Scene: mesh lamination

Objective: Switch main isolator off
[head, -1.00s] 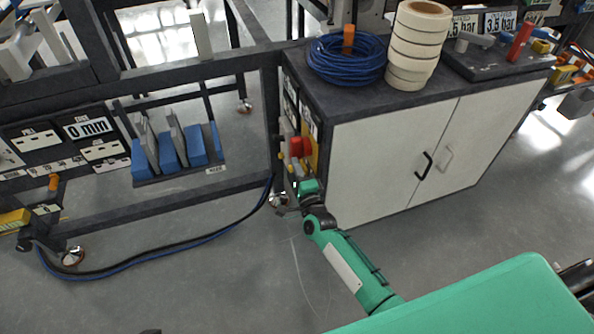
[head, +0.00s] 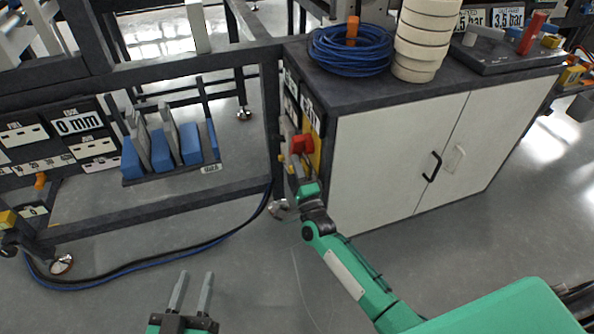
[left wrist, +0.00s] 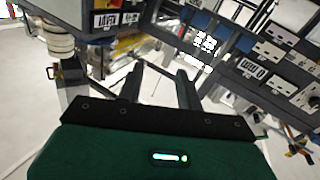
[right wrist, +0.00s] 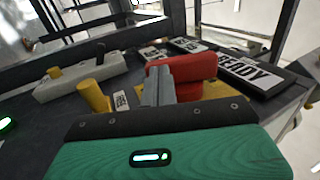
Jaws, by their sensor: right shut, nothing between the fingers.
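The main isolator shows as a red handle (head: 302,144) on a yellow plate (head: 314,152), on the narrow left side of the cabinet. In the right wrist view the red handle (right wrist: 198,70) lies just ahead of and to the right of my fingers, over the yellow plate (right wrist: 222,90). My right gripper (right wrist: 157,78) is shut and empty, its tips at the left part of the handle; whether they touch it I cannot tell. In the head view my right gripper (head: 296,172) is small and partly hidden. My left gripper (head: 192,282) is open and empty, low over the floor.
A "READY" sign (right wrist: 250,72) and a yellow knob (right wrist: 94,96) flank the handle. The cabinet (head: 385,160) carries blue cable coil (head: 350,50) and tape rolls (head: 424,35). A rack with blue blocks (head: 162,150) stands left. Cables (head: 150,270) lie on the floor.

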